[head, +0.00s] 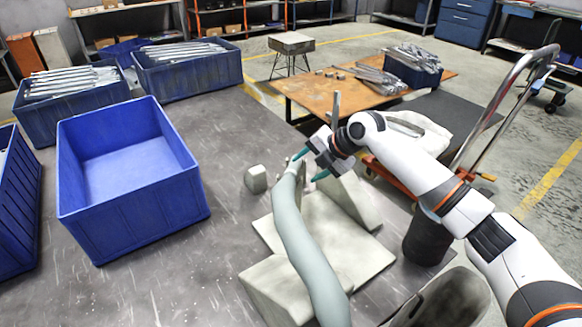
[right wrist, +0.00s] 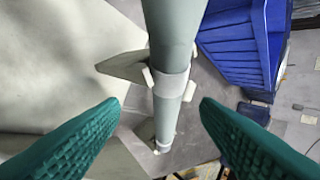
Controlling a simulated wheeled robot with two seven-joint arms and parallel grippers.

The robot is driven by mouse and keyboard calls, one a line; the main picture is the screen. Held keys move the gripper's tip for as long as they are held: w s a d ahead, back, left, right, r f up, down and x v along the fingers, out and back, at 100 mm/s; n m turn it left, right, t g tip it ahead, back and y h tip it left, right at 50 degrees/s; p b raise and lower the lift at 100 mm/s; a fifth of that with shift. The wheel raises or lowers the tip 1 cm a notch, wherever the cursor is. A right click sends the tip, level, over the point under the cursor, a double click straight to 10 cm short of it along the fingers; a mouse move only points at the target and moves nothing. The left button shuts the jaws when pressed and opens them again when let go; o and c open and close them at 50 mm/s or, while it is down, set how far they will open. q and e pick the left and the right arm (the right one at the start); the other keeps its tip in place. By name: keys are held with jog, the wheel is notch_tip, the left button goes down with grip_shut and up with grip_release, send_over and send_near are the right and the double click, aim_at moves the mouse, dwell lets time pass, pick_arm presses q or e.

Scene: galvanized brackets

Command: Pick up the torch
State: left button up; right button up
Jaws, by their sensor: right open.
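The long grey-green curved tube, which I take to be the torch (head: 300,240), runs from the bottom edge of the head view up to my right gripper. In the right wrist view the torch (right wrist: 171,35) passes upright through the middle, with pale bands and small side tabs on it. My right gripper (head: 309,166) is open at the far end of the torch. Its teal fingers (right wrist: 158,104) lie on either side of the torch in the wrist view, with gaps on both sides. My left gripper is not in view.
An empty blue crate (head: 183,197) stands left on the grey table (head: 215,275). Pale angular blocks (head: 268,284) lie under and beside the torch; a small grey block (head: 256,179) sits left of it. A dark cylinder (head: 428,238) stands right. Crates of metal parts (head: 190,70) stand behind.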

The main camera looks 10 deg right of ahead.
aim_at(295, 171)
jog(key=x, duration=0.7)
jog(key=shift+w+a+p, duration=0.3)
jog(key=shift+w+a, duration=0.05)
jog(key=shift+w, duration=0.05)
jog(key=shift+c, duration=0.4)
jog(key=c, duration=0.9)
jog(key=shift+r, duration=0.1)
jog(key=shift+c, duration=0.4)
